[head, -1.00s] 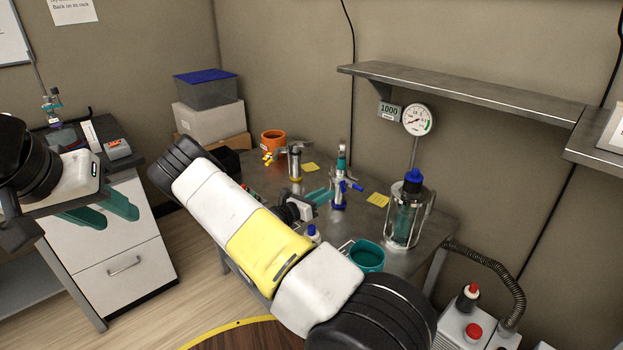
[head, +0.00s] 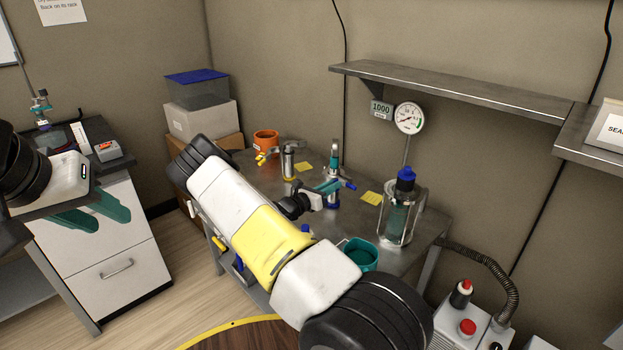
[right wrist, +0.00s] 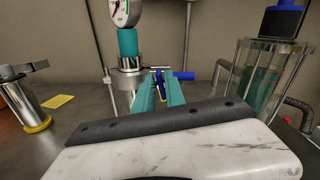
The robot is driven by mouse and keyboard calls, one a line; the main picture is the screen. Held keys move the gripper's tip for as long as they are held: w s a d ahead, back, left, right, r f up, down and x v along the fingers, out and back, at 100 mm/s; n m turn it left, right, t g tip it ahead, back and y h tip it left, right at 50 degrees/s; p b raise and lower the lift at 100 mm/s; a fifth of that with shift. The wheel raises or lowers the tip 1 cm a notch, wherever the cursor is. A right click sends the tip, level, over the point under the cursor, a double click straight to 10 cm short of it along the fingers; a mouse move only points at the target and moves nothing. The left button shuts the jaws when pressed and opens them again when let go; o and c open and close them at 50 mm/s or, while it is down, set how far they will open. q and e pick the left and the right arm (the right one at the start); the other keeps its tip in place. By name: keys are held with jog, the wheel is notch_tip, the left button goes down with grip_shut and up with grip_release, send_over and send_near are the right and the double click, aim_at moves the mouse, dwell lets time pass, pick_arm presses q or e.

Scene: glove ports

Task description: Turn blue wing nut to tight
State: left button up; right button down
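The blue wing nut (right wrist: 160,74) shows as a narrow upright blue piece on the metal clamp post in the right wrist view. A blue handle (right wrist: 184,75) sticks out to its right, and shows in the head view too (head: 350,186). My right gripper (right wrist: 160,82) has its teal fingers on either side of the wing nut, with a small gap between them; contact is unclear. In the head view the right gripper (head: 331,186) reaches the post, and its fingers partly hide it. My left gripper (head: 108,220) is open and empty by the white drawer cabinet at the left.
A second metal post with a yellow base (head: 289,165) stands left of the clamp post. A caged bottle with a blue cap (head: 404,205) stands right, a teal cup (head: 360,252) in front. A shelf (head: 450,88) overhangs the metal table.

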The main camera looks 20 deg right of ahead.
jog(key=shift+m, duration=1)
jog(key=c, duration=1.7)
grip_release()
jog(key=shift+s+a, duration=0.1)
jog(key=v, duration=0.7)
jog(key=shift+s+a, duration=0.1)
jog(key=shift+a, duration=0.15)
